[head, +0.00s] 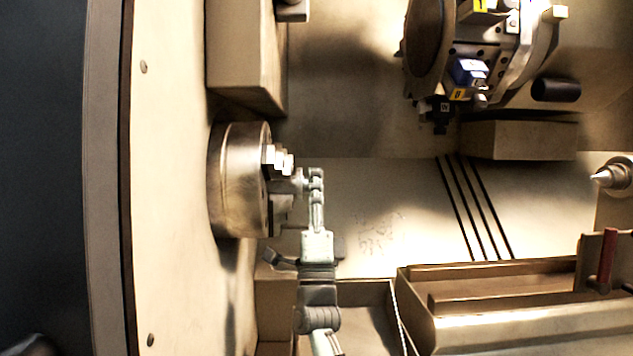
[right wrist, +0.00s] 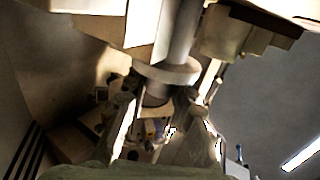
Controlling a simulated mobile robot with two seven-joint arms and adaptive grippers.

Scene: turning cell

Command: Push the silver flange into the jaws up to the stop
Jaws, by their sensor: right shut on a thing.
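The chuck (head: 235,180) sits on the left wall of the machine, with its stepped jaws (head: 278,160) facing right. The silver flange (head: 298,180) is at the jaws, mostly hidden in the head view by jaws and fingers. My right gripper (head: 316,180) is shut on the flange's outer end, just right of the jaws. In the right wrist view the flange's round collar (right wrist: 168,72) shows above my fingers, and its shank (right wrist: 184,35) runs up between the jaws (right wrist: 142,25). I cannot tell whether it touches the stop. My left gripper is not in view.
A tool turret (head: 470,60) hangs at the upper right. A pointed tailstock centre (head: 610,175) stands at the right edge. A tan tray-like housing (head: 510,300) fills the lower right. Right of my gripper, the space before the pale back panel (head: 380,210) is clear.

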